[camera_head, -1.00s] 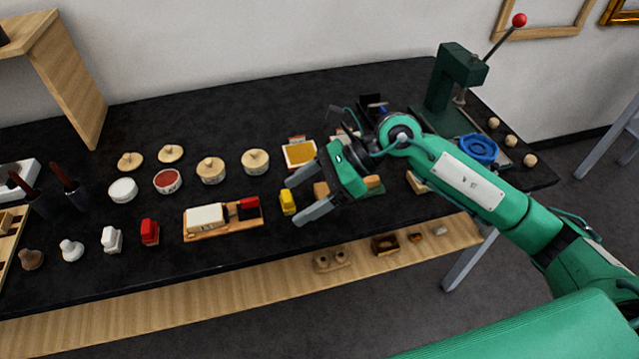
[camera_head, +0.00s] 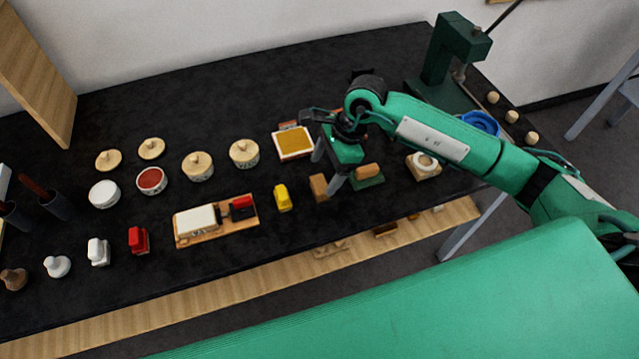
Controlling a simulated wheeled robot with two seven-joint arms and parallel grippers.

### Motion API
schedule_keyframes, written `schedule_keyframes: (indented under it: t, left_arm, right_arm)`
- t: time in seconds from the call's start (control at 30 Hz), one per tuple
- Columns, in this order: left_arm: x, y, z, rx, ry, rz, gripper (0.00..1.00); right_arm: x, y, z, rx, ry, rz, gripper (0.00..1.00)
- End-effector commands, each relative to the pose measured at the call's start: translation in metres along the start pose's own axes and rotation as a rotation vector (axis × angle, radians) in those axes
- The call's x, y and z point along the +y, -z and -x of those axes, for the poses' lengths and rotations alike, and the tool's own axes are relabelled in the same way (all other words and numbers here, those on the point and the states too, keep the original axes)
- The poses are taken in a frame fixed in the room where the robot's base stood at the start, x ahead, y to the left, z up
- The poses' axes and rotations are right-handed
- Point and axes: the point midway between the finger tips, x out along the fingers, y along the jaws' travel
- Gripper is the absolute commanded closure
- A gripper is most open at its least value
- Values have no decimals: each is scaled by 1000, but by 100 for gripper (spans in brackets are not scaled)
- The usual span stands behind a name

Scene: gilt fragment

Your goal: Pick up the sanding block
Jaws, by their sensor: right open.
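My right gripper (camera_head: 325,172) is open, fingers pointing down, above the row of small items near the front of the black table. A plain brown block (camera_head: 318,187) stands just left of its near finger; I cannot tell if they touch. A green-based block with a wooden top (camera_head: 368,172) lies just right of the gripper. Which of these two is the sanding block is not clear from the picture. The gripper holds nothing that I can see. My left gripper is not in view.
A yellow block (camera_head: 283,198) stands left of the brown one, beside a wooden board (camera_head: 216,229). Behind are a tray with a yellow pad (camera_head: 294,143) and lidded pots (camera_head: 244,153). A green press (camera_head: 447,62) stands at the back right.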

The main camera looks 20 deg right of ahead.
Motion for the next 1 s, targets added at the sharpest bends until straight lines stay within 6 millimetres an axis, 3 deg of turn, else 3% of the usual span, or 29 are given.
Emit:
schedule_keyframes:
  t: [0.1, 0.23, 0.43, 0.73, 0.97, 1.0]
  left_arm:
    - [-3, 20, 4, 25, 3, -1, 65]
    - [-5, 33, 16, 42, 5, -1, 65]
    - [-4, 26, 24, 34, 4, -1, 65]
    - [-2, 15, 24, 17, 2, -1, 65]
    - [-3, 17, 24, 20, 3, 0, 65]
    - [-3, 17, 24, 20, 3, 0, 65]
  right_arm:
    - [1, 1, -6, 1, -2, -1, 22]
    - [3, 3, -21, -1, -5, -3, 22]
    - [2, 5, -48, -1, -2, -1, 22]
    - [2, 6, -54, 0, 0, 1, 22]
    - [2, 6, -54, 0, 0, 0, 67]
    - [2, 6, -54, 0, 0, 0, 68]
